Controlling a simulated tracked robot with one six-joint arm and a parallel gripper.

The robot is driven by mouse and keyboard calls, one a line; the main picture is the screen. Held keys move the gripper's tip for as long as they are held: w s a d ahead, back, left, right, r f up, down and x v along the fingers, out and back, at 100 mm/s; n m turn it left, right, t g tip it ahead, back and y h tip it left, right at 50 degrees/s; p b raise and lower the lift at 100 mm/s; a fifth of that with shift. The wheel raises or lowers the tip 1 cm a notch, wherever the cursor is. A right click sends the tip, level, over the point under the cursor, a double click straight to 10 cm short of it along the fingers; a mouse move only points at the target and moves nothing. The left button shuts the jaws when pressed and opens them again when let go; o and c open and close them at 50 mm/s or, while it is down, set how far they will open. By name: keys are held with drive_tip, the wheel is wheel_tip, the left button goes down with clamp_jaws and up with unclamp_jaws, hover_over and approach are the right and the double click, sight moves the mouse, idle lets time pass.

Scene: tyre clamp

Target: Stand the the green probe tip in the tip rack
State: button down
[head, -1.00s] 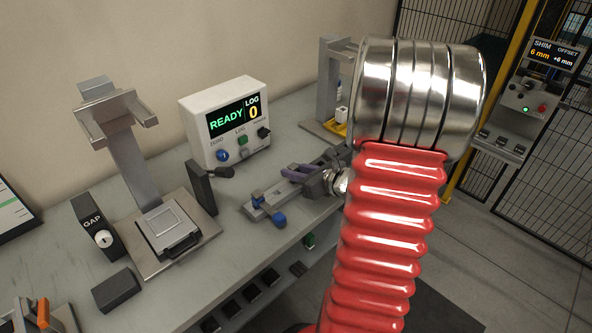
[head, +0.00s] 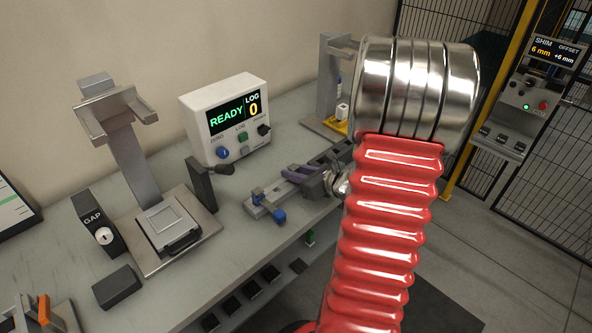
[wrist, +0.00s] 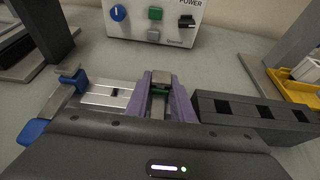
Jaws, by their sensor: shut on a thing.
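In the head view my gripper (head: 294,171) shows small beside the silver rail, and the tip cannot be made out there. A dark block with several square pockets (wrist: 205,103), which looks like the tip rack, is just right of my fingers. I cannot tell whether the tip touches it.
A silver rail (wrist: 98,95) with blue handles lies left of my fingers. A white control box (head: 228,118) reading READY stands behind. A grey stand (head: 128,150) is at left, a yellow tray (wrist: 290,87) at right. The bench front edge is near.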

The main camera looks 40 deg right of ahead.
drive_tip(key=shift+f, duration=0.15)
drive_tip(key=c, duration=1.5)
unclamp_jaws()
drive_tip(key=shift+o, duration=0.2)
drive_tip(key=shift+s, duration=0.1)
drive_tip(key=v, duration=1.3)
drive_tip(key=shift+s, duration=0.2)
